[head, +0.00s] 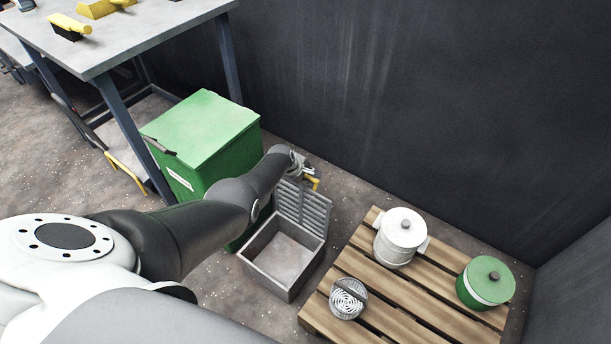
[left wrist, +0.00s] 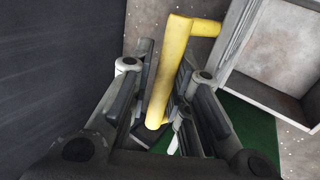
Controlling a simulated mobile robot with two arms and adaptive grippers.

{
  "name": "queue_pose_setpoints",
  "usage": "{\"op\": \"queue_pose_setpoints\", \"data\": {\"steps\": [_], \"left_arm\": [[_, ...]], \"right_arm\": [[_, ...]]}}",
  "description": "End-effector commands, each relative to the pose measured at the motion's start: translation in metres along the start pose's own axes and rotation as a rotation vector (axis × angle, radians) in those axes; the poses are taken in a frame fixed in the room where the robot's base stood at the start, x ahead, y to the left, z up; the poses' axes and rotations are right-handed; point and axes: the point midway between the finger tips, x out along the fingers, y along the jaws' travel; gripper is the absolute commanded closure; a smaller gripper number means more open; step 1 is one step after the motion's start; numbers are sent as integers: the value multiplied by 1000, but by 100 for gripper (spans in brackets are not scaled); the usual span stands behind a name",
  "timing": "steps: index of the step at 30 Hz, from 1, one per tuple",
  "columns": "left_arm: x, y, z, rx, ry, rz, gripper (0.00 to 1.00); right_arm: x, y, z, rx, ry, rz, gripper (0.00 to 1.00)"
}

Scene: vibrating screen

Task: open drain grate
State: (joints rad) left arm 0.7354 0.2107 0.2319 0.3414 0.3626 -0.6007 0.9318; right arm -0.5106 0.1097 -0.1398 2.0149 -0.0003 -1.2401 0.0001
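The drain grate (head: 303,208) is a grey slatted lid. It stands raised, near upright, at the far edge of the open drain box (head: 264,276), whose pale floor shows. The box also shows at the right of the left wrist view (left wrist: 266,86). A yellow handle (head: 314,183) sticks out by the grate's top. In the head view my left gripper (head: 302,168) is small and partly hidden. My right gripper is not in view.
A green bin (head: 205,125) stands left of the drain, close to my left arm. A wooden pallet (head: 375,268) at the right holds a white canister (head: 398,243), a green canister (head: 482,284) and a round strainer (head: 348,304). A dark wall (head: 400,95) rises behind.

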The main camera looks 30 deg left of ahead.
Motion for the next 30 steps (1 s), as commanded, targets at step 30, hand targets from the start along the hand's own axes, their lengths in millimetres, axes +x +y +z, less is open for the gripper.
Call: {"op": "queue_pose_setpoints", "data": {"steps": [30], "left_arm": [[-22, 0, -1, 1, 0, 1, 65]], "right_arm": [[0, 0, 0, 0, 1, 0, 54]]}}
